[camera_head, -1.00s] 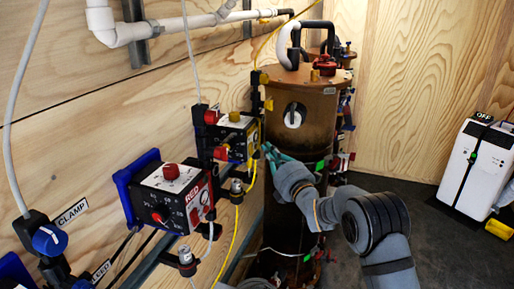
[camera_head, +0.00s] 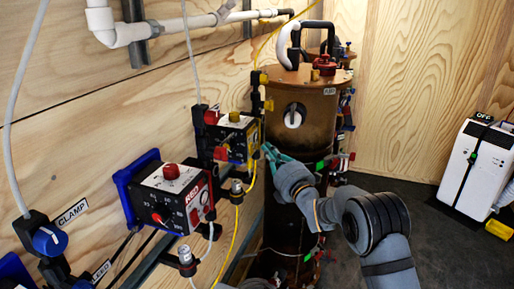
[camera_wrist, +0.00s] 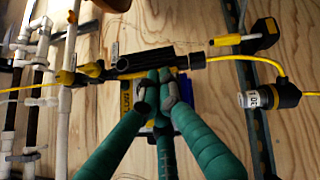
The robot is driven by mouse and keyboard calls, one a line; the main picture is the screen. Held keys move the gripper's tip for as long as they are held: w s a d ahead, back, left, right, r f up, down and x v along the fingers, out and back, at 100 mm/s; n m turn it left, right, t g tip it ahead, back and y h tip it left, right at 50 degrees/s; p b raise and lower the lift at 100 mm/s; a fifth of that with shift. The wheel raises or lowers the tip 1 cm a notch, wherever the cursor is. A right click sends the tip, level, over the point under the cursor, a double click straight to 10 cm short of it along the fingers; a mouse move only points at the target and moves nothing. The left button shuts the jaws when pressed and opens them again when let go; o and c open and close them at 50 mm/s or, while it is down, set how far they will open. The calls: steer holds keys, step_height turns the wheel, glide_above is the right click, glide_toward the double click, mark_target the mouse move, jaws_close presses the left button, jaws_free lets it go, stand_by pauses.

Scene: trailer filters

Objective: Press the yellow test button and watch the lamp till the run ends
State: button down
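A yellow control box (camera_head: 238,142) is mounted on the plywood wall, left of the brown cylinder. A round yellow button (camera_head: 234,117) sits on its light top face. I cannot make out a lit lamp on it. My gripper (camera_head: 268,150) has teal fingers and is just right of the yellow box, at about the height of its front. In the wrist view the fingertips of my gripper (camera_wrist: 162,88) are drawn together in front of a black fitting (camera_wrist: 150,64) and hide much of what lies behind. Nothing is visibly held. I cannot tell whether the tips touch the box.
A similar red box (camera_head: 175,190) with a red button is nearer on the wall. The tall brown cylinder (camera_head: 300,105) stands close behind my gripper. Yellow cable (camera_head: 238,235) hangs below the box. A white unit (camera_head: 478,165) stands at right; the dark floor before it is partly clear.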

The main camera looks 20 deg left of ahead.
steer(key=shift+a+b, duration=0.2)
steer(key=shift+b, duration=0.15)
steer(key=shift+a+f, duration=0.1)
steer(key=shift+a, duration=0.15)
steer(key=shift+a+b, duration=0.4)
steer(key=shift+b, duration=0.2)
stand_by(0.6)
steer(key=shift+d, duration=0.1)
steer(key=shift+d+b, duration=0.35)
steer(key=shift+b, duration=0.25)
steer(key=shift+d, duration=0.3)
steer(key=shift+d+b, duration=0.1)
steer(key=shift+b, duration=0.2)
